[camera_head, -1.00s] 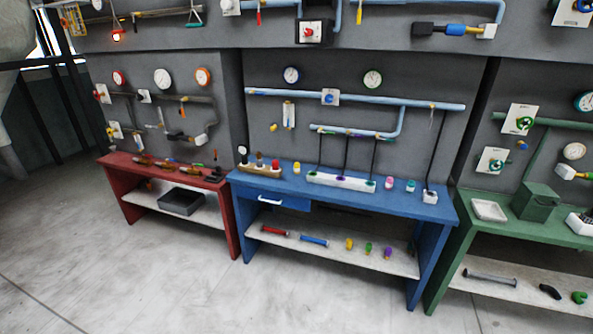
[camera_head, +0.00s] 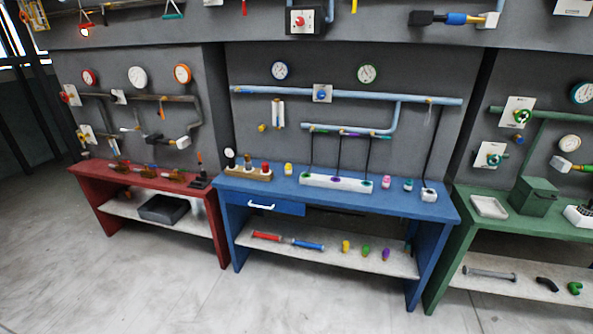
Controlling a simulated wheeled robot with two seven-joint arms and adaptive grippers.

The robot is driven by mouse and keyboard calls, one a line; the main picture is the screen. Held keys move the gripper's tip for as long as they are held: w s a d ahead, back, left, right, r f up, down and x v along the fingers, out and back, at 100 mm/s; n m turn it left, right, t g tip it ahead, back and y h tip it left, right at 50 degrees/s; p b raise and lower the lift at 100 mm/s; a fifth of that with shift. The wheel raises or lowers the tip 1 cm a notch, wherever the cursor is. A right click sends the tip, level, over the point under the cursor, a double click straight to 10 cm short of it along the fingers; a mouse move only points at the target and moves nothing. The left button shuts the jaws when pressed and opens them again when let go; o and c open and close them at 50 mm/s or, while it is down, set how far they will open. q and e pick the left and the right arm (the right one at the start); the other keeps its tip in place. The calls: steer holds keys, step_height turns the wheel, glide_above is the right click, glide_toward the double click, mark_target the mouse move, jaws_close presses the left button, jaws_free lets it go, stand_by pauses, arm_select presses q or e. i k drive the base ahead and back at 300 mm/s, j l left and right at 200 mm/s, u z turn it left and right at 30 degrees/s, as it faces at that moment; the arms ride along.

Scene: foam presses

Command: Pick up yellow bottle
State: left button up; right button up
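A small yellow bottle (camera_head: 288,169) stands upright on the top of the blue workbench (camera_head: 330,196), between a wooden block with several small items and a long white tray. Another small yellow object (camera_head: 346,246) stands on the bench's lower shelf, beside a green one and a purple one; it is too small to tell whether it is a bottle. Neither of my grippers shows in the head view.
A wooden block (camera_head: 246,174) is left of the bottle and a white tray (camera_head: 335,183) is right of it. A pink bottle (camera_head: 386,182) and a teal bottle (camera_head: 408,185) stand further right. A red bench (camera_head: 150,182) and a green bench (camera_head: 470,215) flank the blue one. Open floor (camera_head: 190,285) lies in front.

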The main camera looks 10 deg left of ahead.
mark_target(288, 168)
steer(key=i+j+z, duration=0.45)
steer(key=j, duration=0.25)
steer(key=i+j+z, duration=0.2)
steer(key=j, duration=0.15)
steer(key=i+j+z, duration=0.1)
steer(key=j+z, duration=0.15)
steer(key=j, duration=0.2)
steer(key=i+j+z, duration=0.2)
steer(key=j, duration=0.2)
steer(key=j+z, duration=0.2)
steer(key=j, duration=0.25)
